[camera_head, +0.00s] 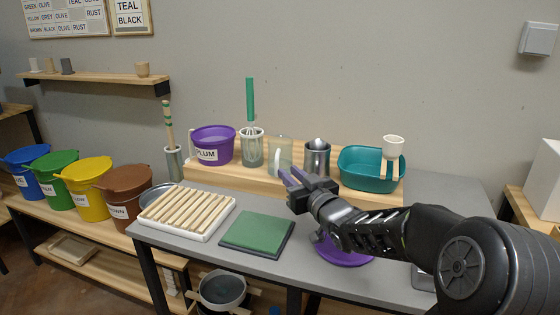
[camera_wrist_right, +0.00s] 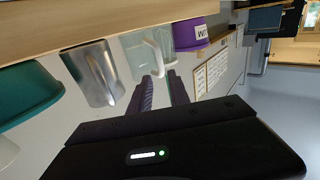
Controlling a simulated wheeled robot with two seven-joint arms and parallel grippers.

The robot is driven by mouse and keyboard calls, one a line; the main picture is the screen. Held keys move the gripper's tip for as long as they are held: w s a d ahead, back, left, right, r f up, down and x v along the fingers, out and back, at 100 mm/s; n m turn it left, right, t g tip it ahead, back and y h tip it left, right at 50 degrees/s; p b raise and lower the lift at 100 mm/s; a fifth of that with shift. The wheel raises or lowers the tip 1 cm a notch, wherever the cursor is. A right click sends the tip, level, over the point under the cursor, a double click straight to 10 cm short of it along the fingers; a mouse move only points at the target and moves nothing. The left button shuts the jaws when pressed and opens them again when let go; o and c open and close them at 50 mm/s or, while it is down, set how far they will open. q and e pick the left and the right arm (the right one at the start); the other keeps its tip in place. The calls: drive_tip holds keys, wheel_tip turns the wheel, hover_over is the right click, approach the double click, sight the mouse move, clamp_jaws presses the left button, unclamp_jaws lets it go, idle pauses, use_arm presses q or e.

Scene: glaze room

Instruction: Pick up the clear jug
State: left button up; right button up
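The clear jug (camera_head: 285,148) is see-through with a pale handle and stands on the wooden ledge behind the grey table, between a whisk pot and a metal jug. It also shows in the right wrist view (camera_wrist_right: 138,62), its handle facing my fingers. My right gripper (camera_head: 290,176) is open, just in front of the jug. In the wrist view its two fingers (camera_wrist_right: 160,80) point at the handle, with the handle's end near the gap between the tips. I cannot tell whether they touch. My left gripper is not in view.
The metal jug (camera_head: 317,160) stands close right, with a teal tub (camera_head: 365,178) beyond. The whisk pot (camera_head: 252,152) and a purple bucket (camera_head: 212,148) stand left. A green pad (camera_head: 257,233), a slatted tray (camera_head: 186,238) and a purple disc (camera_head: 345,256) lie on the table.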

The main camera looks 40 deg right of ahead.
sight(278, 164)
drive_tip(key=shift+w+d, duration=0.2)
drive_tip(key=shift+w, duration=1.05)
drive_tip(key=shift+w, duration=0.1)
drive_tip(key=w, duration=0.5)
drive_tip(key=shift+d+f, duration=0.2)
drive_tip(key=shift+d, duration=0.15)
drive_tip(key=shift+c, duration=0.3)
clamp_jaws()
drive_tip(key=shift+r, duration=0.1)
